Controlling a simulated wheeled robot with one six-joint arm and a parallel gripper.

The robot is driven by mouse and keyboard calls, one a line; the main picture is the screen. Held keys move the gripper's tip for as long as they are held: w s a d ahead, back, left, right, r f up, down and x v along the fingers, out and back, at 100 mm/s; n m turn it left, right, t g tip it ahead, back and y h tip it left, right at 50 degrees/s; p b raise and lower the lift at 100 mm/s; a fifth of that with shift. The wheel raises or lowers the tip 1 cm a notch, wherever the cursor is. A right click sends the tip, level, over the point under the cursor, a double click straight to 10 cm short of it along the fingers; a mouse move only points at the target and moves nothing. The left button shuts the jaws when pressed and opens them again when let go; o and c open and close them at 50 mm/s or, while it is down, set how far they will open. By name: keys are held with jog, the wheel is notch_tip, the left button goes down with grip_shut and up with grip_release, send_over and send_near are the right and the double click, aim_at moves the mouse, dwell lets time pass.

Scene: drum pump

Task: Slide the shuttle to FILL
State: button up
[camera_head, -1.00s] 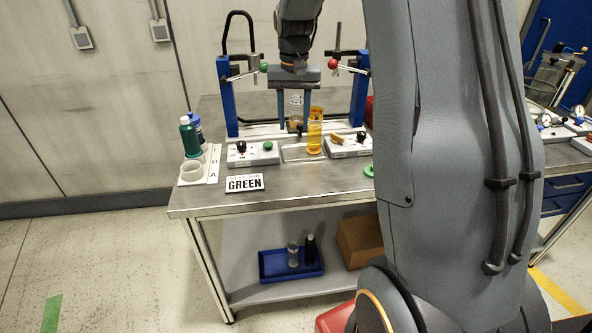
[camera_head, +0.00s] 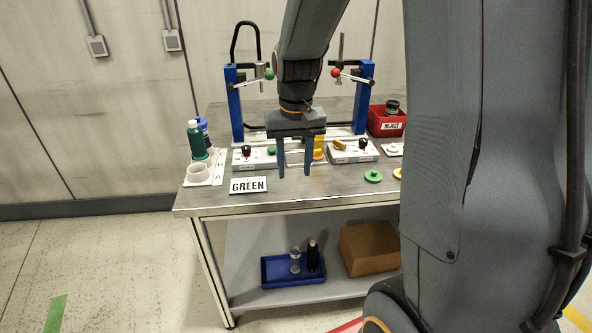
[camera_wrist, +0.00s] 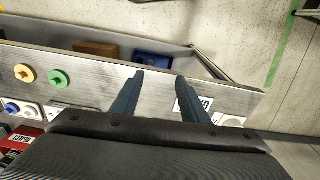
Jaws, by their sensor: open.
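My gripper (camera_head: 295,172) is open and empty, with its two fingers pointing down in front of the drum pump station near the table's front edge. In the wrist view my gripper (camera_wrist: 159,76) also shows apart-standing fingers with nothing between them. Behind it, a yellow cylinder (camera_head: 319,148) stands between two grey control boxes, partly hidden by my gripper. A pale low frame beside the cylinder may be the shuttle; my fingers cover much of it, so its position and any FILL mark cannot be read.
A left control box (camera_head: 262,161) and right control box (camera_head: 350,152) flank the middle. Blue posts with a green knob (camera_head: 269,74) and a red knob (camera_head: 335,73) rise behind.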

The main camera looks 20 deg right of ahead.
jog(key=shift+s+a+f, duration=0.1)
jog(key=shift+s, duration=0.25)
